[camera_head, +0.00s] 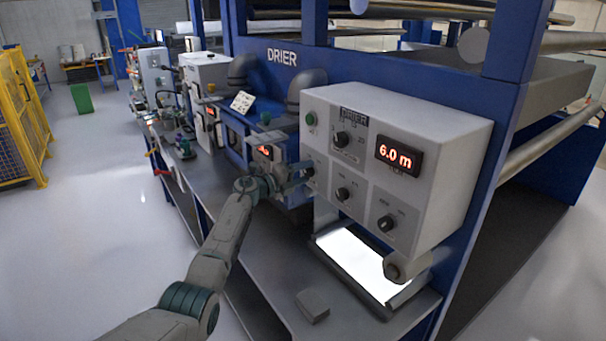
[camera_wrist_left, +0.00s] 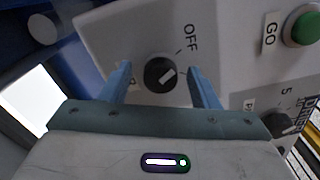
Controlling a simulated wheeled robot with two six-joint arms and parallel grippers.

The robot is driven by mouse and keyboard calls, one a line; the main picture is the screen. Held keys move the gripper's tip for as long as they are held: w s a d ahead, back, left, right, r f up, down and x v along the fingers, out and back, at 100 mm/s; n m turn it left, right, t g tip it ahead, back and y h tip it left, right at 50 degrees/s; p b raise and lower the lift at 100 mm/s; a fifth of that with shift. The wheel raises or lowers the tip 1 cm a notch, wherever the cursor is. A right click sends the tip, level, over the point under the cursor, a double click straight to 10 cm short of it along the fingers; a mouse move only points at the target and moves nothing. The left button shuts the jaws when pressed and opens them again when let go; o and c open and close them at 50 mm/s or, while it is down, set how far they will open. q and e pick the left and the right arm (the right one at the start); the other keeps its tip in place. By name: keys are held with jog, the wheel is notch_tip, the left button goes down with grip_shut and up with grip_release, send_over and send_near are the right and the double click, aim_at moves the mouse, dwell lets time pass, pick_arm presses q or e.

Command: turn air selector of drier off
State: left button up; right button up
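The drier's light grey control box (camera_head: 440,125) carries several black knobs. In the left wrist view, a black selector knob (camera_wrist_left: 160,74) with a white slanted mark sits below and left of an OFF label (camera_wrist_left: 190,38). The mark runs from lower left to upper right. My left gripper (camera_head: 301,175) is at the left side of the box's front face. In the left wrist view, its open fingers (camera_wrist_left: 158,68) stand on both sides of the knob with gaps. Whether the fingertips reach past the knob's face is hard to tell. My right gripper is not in view.
Other knobs (camera_head: 343,139) (camera_head: 342,194) (camera_head: 387,223), a red 6.0 m display (camera_head: 398,157) and a green button (camera_head: 310,119) share the panel. A lit white plate (camera_head: 355,262) and a small grey block (camera_head: 312,306) are below. Open floor lies left.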

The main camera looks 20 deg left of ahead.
pick_arm(q)
jog(key=shift+s, duration=0.1)
jog(key=b+v, duration=0.3)
jog(key=v, duration=0.7)
jog(key=shift+s+a, duration=0.2)
jog(key=shift+a, duration=0.05)
